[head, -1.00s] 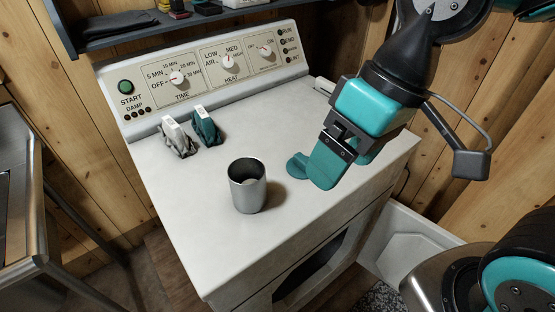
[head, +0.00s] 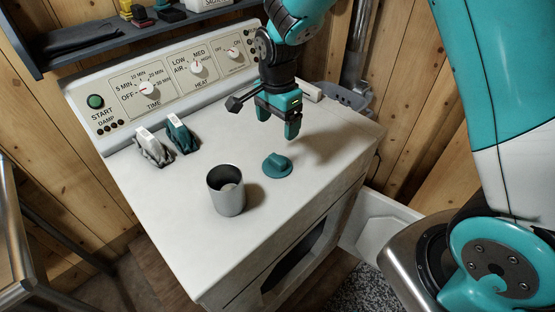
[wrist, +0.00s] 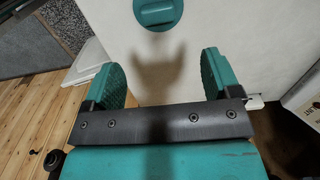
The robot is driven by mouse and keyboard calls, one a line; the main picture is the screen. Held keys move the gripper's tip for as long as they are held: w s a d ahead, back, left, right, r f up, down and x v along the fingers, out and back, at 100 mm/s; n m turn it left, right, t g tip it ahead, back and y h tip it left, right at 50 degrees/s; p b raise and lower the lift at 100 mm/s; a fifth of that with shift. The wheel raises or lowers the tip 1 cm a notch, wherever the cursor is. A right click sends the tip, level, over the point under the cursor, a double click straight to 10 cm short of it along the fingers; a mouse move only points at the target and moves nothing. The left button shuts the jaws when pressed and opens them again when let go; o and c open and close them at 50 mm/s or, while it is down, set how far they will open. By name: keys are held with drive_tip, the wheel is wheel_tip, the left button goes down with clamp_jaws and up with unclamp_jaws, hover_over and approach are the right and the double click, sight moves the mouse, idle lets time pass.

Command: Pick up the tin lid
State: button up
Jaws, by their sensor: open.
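The tin lid (head: 277,166) is a teal disc with a raised grip on top. It lies flat on the white dryer top, right of an open metal tin (head: 228,198) that has something pale inside. In the wrist view the lid (wrist: 157,12) is at the top edge, partly cut off, ahead of my fingers. My gripper (head: 278,124) is open and empty above the dryer top, behind the lid and apart from it. The wrist view shows clear space between the two teal fingers of my gripper (wrist: 161,78).
A grey clip-like object (head: 153,150) and a teal one (head: 182,137) stand near the control panel (head: 165,85). A shelf (head: 140,37) with small items is above the panel. The dryer top's front is clear.

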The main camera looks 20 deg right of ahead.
sight(277, 158)
wheel_tip(277, 158, down, 7)
drive_tip(key=shift+r+p, duration=0.1)
drive_tip(key=shift+p, duration=0.8)
drive_tip(key=shift+s+f+p, duration=0.1)
drive_tip(key=shift+f+p, duration=0.4)
drive_tip(key=shift+p, duration=0.05)
drive_tip(key=shift+s+a+f+p, duration=0.15)
drive_tip(key=shift+f+p, duration=0.8)
drive_tip(key=shift+f, duration=1.25)
drive_tip(key=c, duration=1)
